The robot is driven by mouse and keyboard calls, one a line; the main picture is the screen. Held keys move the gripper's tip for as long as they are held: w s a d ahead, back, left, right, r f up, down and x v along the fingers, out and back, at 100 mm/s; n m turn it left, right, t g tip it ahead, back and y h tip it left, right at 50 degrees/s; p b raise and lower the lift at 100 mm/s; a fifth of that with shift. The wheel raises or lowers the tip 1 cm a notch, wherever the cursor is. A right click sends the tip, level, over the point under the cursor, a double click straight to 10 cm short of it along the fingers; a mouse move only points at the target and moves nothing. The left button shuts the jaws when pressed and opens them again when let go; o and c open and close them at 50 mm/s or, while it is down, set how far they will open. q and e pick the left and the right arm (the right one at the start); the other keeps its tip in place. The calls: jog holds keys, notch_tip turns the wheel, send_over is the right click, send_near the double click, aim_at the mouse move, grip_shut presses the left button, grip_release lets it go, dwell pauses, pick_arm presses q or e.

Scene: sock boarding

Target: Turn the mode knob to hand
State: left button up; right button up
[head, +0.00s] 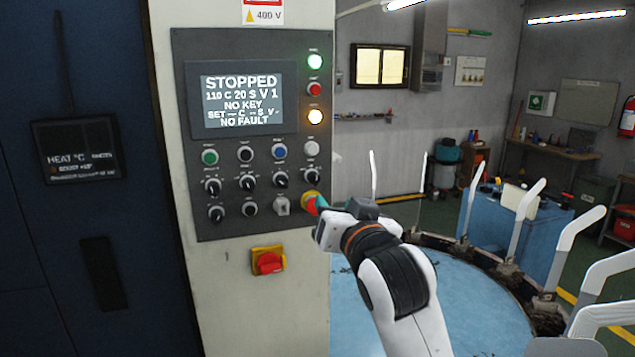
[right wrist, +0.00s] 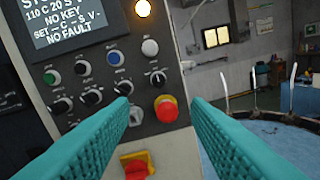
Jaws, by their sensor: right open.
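The dark grey control panel (head: 240,232) carries several black selector knobs in two lower rows, such as one at the left (head: 212,187) and one at the right of the upper row (head: 312,176). Their labels are too small to read, so I cannot tell which is the mode knob. The right-hand knob also shows in the right wrist view (right wrist: 158,79). My right gripper (head: 321,204) is in front of the panel's lower right, by the red emergency stop (right wrist: 166,107). Its teal fingers are apart and empty in the right wrist view (right wrist: 163,108). My left gripper is out of view.
The screen (head: 240,101) reads STOPPED, NO KEY, NO FAULT. A grey key switch (head: 282,206) sits left of the emergency stop. A red and yellow rotary switch (head: 268,261) is below the panel. White upright forms (head: 525,205) ring a blue floor at right.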

aim_at(316, 180)
jog(key=p+x, duration=0.2)
jog(key=x, duration=0.1)
jog(key=p+x, duration=0.1)
jog(key=x, duration=0.3)
jog(key=p+x, duration=0.2)
jog(key=x, duration=0.1)
jog(key=shift+w+a+r+p, duration=0.15)
jog(key=shift+w+r+p, duration=0.05)
jog(key=shift+r+p, duration=0.15)
jog(key=shift+w+a+f, duration=0.2)
jog(key=shift+w, duration=0.5)
grip_shut()
